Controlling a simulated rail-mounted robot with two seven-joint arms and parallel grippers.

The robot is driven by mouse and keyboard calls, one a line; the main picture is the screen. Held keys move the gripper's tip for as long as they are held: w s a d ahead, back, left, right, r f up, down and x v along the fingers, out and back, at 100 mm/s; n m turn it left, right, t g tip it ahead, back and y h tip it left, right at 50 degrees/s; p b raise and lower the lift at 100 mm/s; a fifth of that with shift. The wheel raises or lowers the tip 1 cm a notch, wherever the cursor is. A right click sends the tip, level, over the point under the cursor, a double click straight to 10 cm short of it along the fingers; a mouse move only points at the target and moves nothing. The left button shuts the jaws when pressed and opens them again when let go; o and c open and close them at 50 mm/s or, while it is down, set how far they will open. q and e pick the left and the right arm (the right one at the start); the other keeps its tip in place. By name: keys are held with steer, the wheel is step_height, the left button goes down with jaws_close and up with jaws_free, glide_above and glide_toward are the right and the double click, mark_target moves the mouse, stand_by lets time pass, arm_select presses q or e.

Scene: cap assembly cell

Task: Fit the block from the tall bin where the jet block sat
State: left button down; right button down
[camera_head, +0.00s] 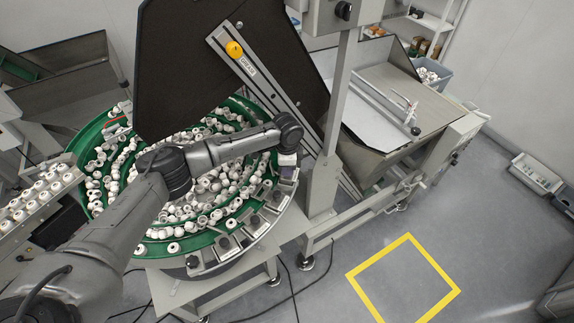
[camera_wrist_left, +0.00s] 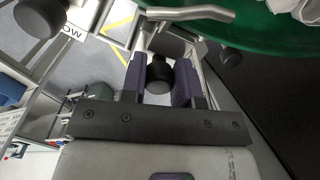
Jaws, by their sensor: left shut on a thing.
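My left gripper (camera_head: 287,161) is at the right rim of the green bowl, its wrist bent down over the row of metal holders. In the left wrist view its two purple-grey fingers (camera_wrist_left: 160,82) are shut on a black, round-ended piece (camera_wrist_left: 159,73). It looks dark enough to be the jet block, but the view does not settle this. In the head view the gripper hides it. I cannot tell which container is the tall bin. My right gripper is not in view.
The green bowl (camera_head: 160,233) holds many white caps. Metal holders with dark knobs (camera_head: 225,243) line its near rim. A grey post (camera_head: 327,150) stands close right of the gripper. A black panel (camera_head: 185,60) rises behind. A yellow floor square (camera_head: 405,238) encloses clear floor.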

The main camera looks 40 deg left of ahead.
arm_select(q)
steer(key=shift+f, duration=0.6)
steer(key=c, duration=0.8)
jaws_free()
steer(key=shift+r, duration=0.1)
step_height(320, 180, up, 14)
steer(key=shift+f+b, duration=0.15)
steer(key=shift+b, duration=0.5)
steer(key=shift+d, duration=0.1)
